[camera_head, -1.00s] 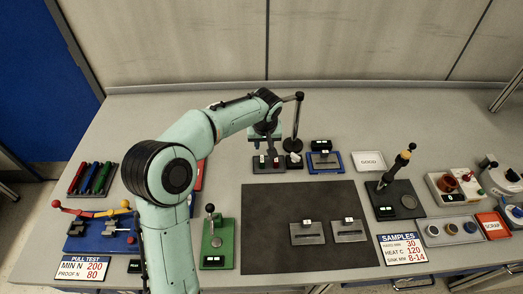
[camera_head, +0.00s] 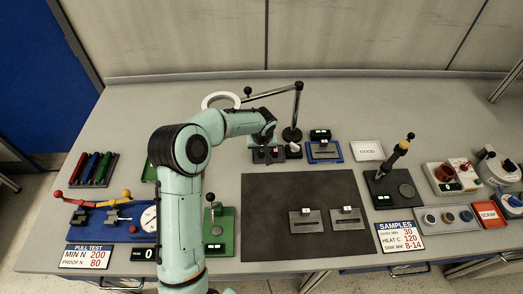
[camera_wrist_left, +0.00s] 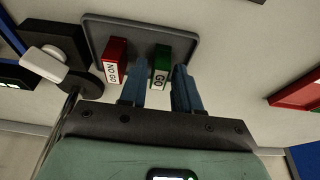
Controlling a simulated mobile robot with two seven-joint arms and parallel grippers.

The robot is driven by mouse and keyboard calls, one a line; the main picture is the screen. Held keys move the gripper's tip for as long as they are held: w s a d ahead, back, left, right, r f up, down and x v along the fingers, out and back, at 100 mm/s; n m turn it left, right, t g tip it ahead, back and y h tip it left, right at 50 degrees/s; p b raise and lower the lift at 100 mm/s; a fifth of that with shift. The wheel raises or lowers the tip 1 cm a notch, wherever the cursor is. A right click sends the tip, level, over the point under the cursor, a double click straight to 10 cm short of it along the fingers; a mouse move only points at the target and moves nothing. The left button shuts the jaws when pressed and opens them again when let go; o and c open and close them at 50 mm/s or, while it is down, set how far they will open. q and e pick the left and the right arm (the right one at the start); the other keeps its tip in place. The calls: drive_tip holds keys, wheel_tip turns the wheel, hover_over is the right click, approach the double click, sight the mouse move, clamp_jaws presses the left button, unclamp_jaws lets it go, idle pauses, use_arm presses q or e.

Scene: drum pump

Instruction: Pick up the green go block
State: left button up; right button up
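In the left wrist view the green go block (camera_wrist_left: 161,66) stands in a dark grey tray (camera_wrist_left: 190,38), with a white GO label facing me. The red no-go block (camera_wrist_left: 116,60) stands to its left in the same tray. My left gripper (camera_wrist_left: 160,82) is open. Its two blue fingers point at the green block, one on each side of it in the picture; I cannot tell whether they reach around it. In the head view my left gripper (camera_head: 268,155) is over the tray and largely hides both blocks. My right gripper is not in view.
A lamp stand (camera_head: 292,133) rises just behind and right of my gripper. A blue fixture (camera_head: 324,152) sits right of the tray. A dark mat (camera_head: 300,190) with two grey plates lies in front. A green lever fixture (camera_head: 221,232) stands beside my arm.

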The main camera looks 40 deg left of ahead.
use_arm(q)
drive_tip(key=shift+w+a+f, duration=0.1)
drive_tip(key=shift+w+f, duration=0.05)
drive_tip(key=shift+f, duration=0.3)
drive_tip(key=shift+c, duration=0.3)
clamp_jaws()
drive_tip(key=shift+r, duration=0.1)
